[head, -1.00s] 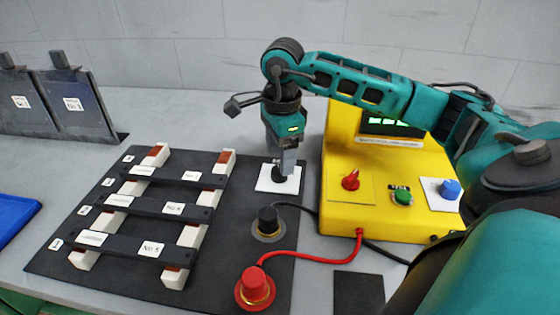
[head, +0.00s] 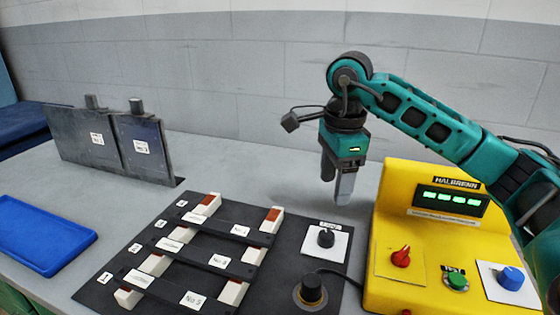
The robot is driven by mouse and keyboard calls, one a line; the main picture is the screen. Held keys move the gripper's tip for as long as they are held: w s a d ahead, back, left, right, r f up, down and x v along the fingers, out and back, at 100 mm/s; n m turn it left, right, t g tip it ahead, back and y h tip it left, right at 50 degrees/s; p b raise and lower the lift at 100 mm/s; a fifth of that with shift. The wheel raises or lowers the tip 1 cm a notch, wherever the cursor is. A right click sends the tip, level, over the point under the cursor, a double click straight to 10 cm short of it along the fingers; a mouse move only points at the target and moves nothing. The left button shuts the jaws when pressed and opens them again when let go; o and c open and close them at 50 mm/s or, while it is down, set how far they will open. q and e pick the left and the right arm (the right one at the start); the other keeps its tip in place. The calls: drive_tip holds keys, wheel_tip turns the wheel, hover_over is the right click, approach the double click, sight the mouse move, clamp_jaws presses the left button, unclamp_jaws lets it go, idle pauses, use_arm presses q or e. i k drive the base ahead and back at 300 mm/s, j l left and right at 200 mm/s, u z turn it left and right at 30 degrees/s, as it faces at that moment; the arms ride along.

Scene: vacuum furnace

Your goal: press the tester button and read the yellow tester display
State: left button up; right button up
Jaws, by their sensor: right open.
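The yellow tester (head: 391,226) stands at the right of the bench. Its display (head: 452,203) is lit with green characters that look like a row of dashes or blocks, too small to read surely. A green button (head: 457,283) sits on its front face under a small label, between a red pointer knob (head: 401,257) and a blue knob (head: 512,278). My right gripper (head: 338,192) points down, open and empty, left of the tester and above the bench behind a black knob (head: 326,237) on a white plate. It touches nothing. My left gripper is out of view.
A black board (head: 190,235) carries several dark bars with number labels on white and red supports. A black terminal (head: 311,291) is at its front right. A blue tray (head: 42,235) lies at left. Two dark plates (head: 146,148) stand at the back.

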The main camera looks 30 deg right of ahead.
sight(457, 280)
drive_tip(key=k+j, duration=0.75)
drive_tip(key=j, duration=0.25)
